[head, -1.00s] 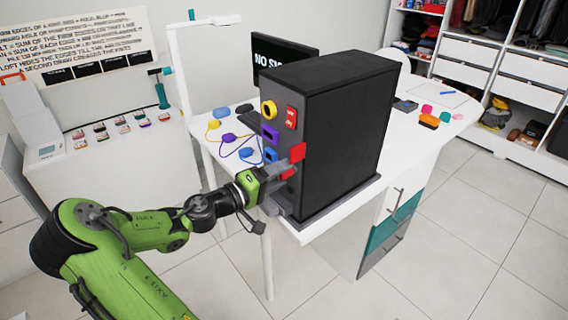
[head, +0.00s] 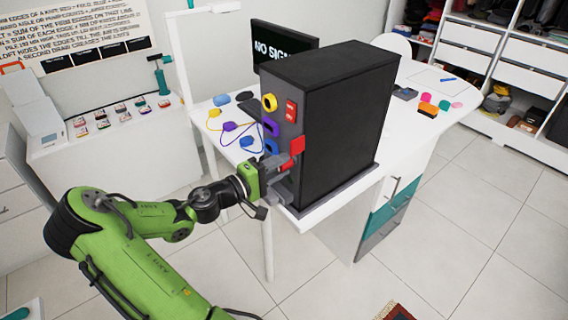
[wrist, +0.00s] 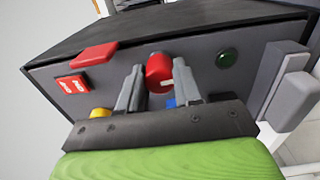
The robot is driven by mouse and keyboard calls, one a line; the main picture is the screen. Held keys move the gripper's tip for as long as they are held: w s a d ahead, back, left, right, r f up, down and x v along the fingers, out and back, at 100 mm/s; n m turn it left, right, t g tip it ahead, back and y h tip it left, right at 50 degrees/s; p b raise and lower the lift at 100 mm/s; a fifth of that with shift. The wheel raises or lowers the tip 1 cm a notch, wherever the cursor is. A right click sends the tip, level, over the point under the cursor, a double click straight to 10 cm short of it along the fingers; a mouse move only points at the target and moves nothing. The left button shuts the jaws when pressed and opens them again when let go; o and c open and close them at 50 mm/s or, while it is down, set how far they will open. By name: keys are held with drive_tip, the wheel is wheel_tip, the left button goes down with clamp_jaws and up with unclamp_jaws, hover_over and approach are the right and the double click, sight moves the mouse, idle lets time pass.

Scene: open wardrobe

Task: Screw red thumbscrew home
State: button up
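The red thumbscrew (wrist: 159,72), with a white mark on its head, sits at the face of the black tower case (head: 343,120). My gripper (wrist: 159,84) has one finger on each side of the screw, and both fingers look pressed against it. The screw seems in line with the fingers; its shaft and how deep it sits are hidden. In the head view my gripper (head: 279,181) is at the lower front of the case, and its fingers are hard to make out there.
A red tab (head: 298,145) sticks out near the gripper. Yellow (head: 269,102) and purple (head: 270,127) parts sit higher. Cables and coloured pieces lie on the white desk (head: 215,125).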

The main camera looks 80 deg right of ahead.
clamp_jaws()
drive_tip(key=m+b, duration=0.2)
drive_tip(key=b, duration=0.1)
drive_tip(key=shift+f+m, duration=0.15)
drive_tip(key=shift+m, duration=0.15)
drive_tip(key=shift+m+b, duration=2.2)
drive_tip(key=shift+b, duration=0.5)
drive_tip(key=shift+m+b, duration=2.7)
drive_tip(key=shift+b, duration=0.4)
drive_tip(key=m+b, duration=0.4)
drive_tip(key=b, duration=0.1)
drive_tip(key=shift+m+b, duration=0.4)
drive_tip(key=o, duration=0.7)
unclamp_jaws()
drive_tip(key=shift+c, duration=0.4)
